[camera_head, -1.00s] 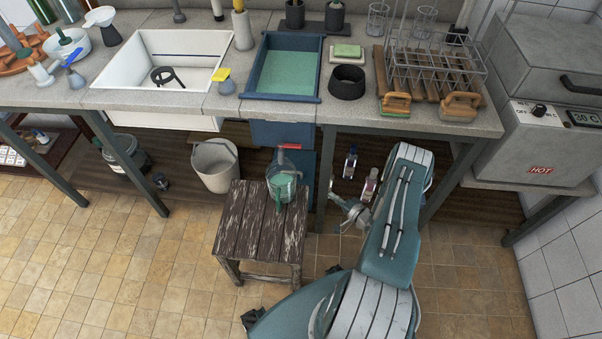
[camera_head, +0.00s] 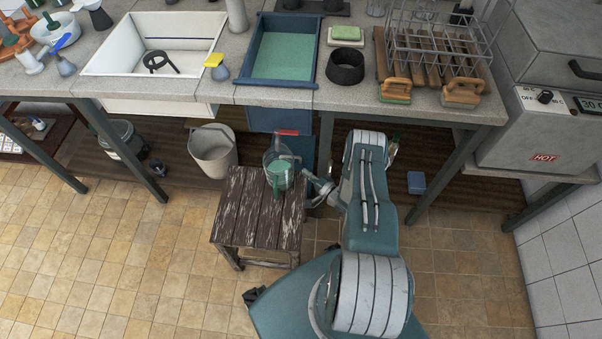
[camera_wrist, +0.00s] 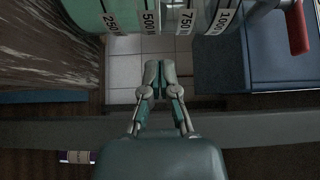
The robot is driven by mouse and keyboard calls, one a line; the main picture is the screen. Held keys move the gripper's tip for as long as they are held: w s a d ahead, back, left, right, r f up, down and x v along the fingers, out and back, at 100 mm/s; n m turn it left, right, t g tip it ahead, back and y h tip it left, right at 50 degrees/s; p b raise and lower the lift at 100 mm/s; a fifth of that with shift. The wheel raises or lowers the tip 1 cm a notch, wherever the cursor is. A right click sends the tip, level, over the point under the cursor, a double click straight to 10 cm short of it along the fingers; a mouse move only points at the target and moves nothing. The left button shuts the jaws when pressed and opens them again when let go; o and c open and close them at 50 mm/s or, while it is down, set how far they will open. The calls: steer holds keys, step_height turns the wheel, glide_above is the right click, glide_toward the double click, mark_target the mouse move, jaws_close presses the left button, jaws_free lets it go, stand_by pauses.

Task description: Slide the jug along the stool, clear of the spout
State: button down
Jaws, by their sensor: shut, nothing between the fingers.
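My gripper (camera_head: 312,182) is close beside the jug's right side, low near the stool's edge. In the wrist view my gripper (camera_wrist: 162,68) has its fingers together and empty, pointing at the jug's marked wall (camera_wrist: 165,18). Whether the tips touch it I cannot tell. The red lever (camera_wrist: 298,25) is at the upper right there.
The blue tank (camera_head: 282,55) is set into the counter behind the jug. A pale bucket (camera_head: 212,152) stands behind and left of the stool. The stool's front and left are bare. A small bottle (camera_wrist: 76,157) lies low in the wrist view.

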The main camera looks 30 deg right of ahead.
steer(key=a, duration=0.1)
steer(key=w+a, duration=0.1)
steer(key=a, duration=0.1)
steer(key=shift+r, duration=0.1)
steer(key=shift+d, duration=0.25)
steer(key=w+a, duration=0.2)
steer(key=a, duration=0.2)
steer(key=w+a, duration=0.2)
steer(key=a, duration=0.2)
steer(key=w+a, duration=0.2)
steer(key=a, duration=0.2)
steer(key=shift+w, duration=0.15)
